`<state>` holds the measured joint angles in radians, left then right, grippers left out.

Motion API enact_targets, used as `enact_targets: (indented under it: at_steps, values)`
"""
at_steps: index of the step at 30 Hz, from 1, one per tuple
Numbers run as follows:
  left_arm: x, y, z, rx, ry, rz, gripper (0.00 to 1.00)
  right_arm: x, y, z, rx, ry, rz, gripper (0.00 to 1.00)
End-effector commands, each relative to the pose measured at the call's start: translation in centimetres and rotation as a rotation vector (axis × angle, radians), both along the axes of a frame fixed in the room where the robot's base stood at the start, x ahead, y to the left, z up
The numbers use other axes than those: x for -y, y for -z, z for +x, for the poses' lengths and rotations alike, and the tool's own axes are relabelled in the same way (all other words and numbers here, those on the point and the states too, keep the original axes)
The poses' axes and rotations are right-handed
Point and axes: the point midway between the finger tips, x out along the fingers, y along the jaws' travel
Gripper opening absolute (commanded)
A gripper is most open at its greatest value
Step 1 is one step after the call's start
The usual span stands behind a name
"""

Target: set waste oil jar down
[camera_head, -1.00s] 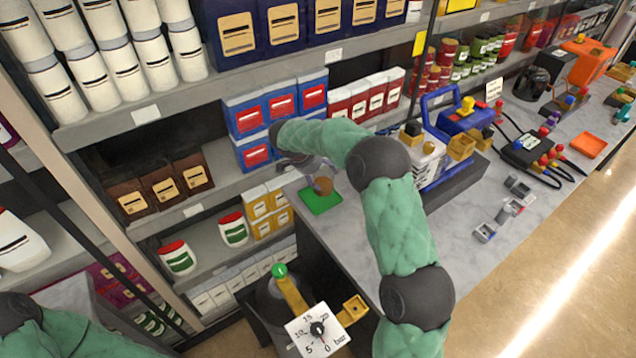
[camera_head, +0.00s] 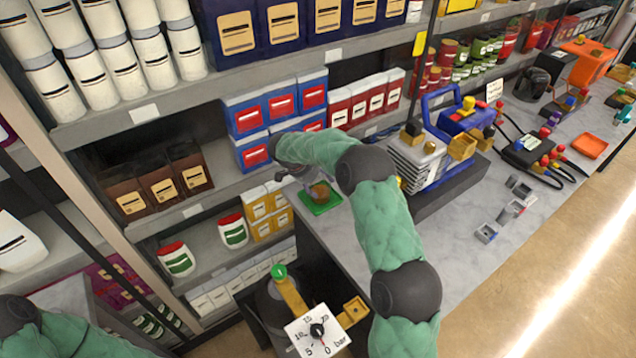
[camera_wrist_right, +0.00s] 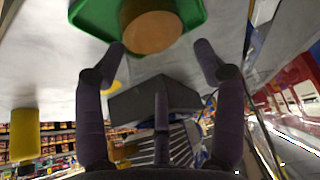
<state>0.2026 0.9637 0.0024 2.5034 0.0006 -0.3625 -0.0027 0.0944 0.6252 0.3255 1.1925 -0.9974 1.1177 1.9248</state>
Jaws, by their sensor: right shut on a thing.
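The waste oil jar (camera_head: 319,191) is a small jar with brown contents. In the head view it is over the green tray (camera_head: 322,208) at the near left end of the bench. My right gripper (camera_head: 307,173) is shut on the jar, its fingers partly hidden by the wrist. In the right wrist view the jar's round brown face (camera_wrist_right: 152,32) shows in front of the green tray (camera_wrist_right: 80,12), between and just beyond the fingertips (camera_wrist_right: 161,50). I cannot tell whether the jar touches the tray. My left gripper is out of view; only my left arm shows at the lower left.
The grey bench (camera_head: 455,255) carries a blue and white vacuum pump (camera_head: 425,160) right of my right arm, and small grey parts (camera_head: 486,232) near its front edge. A pressure gauge (camera_head: 317,331) stands in front. Stocked shelves (camera_head: 190,210) rise behind and left.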

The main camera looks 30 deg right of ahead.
Motion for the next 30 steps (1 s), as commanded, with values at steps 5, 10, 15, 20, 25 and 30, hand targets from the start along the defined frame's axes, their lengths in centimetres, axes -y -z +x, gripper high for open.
enact_targets:
  at_steps: [5,10,15,20,25,30]
  values:
    - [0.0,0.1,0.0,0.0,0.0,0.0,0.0,0.0,0.1,0.0,0.0,-0.001,0.0,0.93]
    - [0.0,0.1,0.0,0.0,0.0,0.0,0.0,0.0,0.0,0.0,0.0,0.0,0.0,0.93]
    - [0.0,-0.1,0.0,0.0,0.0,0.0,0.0,0.0,-0.1,0.0,0.0,-0.001,0.0,0.93]
    - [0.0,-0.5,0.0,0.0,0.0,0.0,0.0,-0.7,-1.5,0.1,0.003,-0.002,0.0,0.93]
    - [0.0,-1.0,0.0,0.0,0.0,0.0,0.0,-2.4,-4.5,-0.1,0.003,-0.003,-0.001,0.93]
    - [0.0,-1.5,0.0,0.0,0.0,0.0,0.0,-4.1,-7.4,-0.2,0.002,-0.003,0.0,0.93]
